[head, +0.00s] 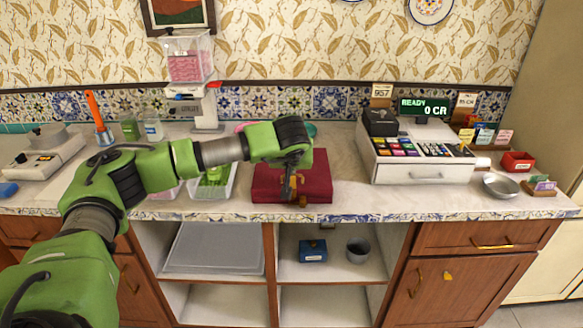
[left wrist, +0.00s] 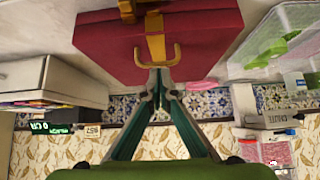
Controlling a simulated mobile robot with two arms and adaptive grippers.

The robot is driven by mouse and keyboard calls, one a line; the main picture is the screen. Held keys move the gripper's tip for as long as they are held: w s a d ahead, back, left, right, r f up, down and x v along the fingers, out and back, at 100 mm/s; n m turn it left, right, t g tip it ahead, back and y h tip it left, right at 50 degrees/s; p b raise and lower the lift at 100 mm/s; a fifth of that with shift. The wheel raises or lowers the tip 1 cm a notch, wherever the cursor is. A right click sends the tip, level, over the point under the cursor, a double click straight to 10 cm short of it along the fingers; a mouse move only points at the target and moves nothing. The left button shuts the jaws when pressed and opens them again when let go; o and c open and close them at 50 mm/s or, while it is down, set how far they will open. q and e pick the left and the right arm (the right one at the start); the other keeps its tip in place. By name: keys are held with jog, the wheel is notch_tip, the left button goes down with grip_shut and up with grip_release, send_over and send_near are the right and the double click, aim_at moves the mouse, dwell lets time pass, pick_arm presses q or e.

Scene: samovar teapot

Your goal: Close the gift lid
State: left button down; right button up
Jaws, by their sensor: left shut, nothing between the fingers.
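The red gift box (head: 322,182) with a gold band sits near the front edge of the counter. Its red lid (head: 265,176) looks flat on top; whether it is fully down I cannot tell. In the left wrist view, the box (left wrist: 105,45) fills the top, with a gold band and hook-like gold piece (left wrist: 155,47). My left gripper (head: 289,190) is over the middle of the box and hides part of it. Its fingers (left wrist: 158,82) are shut and empty, beside the gold piece; contact is unclear. My right gripper is in neither view.
Clear bins with green and pink contents (head: 213,183) stand left of the box. The cash register (head: 415,165) stands to the right, with a metal bowl (head: 500,186) beyond it. Bare counter (head: 345,185) lies between box and register.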

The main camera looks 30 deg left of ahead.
pick_arm(q)
jog(key=shift+s+d+f, duration=0.1)
jog(key=shift+f, duration=0.2)
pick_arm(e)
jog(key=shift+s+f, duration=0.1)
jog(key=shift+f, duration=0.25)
pick_arm(q)
jog(key=shift+r, duration=0.1)
jog(key=shift+r, duration=0.3)
notch_tip(320, 180, up, 3)
jog(key=shift+s+d+f+p, duration=0.1)
jog(key=shift+d+f+p, duration=0.05)
jog(key=shift+p, duration=0.95)
jog(key=s+d+f+b, duration=0.3)
jog(key=s+d+f, duration=0.1)
jog(key=s, duration=0.4)
jog(key=shift+d+f, duration=0.3)
jog(key=shift+f, duration=0.1)
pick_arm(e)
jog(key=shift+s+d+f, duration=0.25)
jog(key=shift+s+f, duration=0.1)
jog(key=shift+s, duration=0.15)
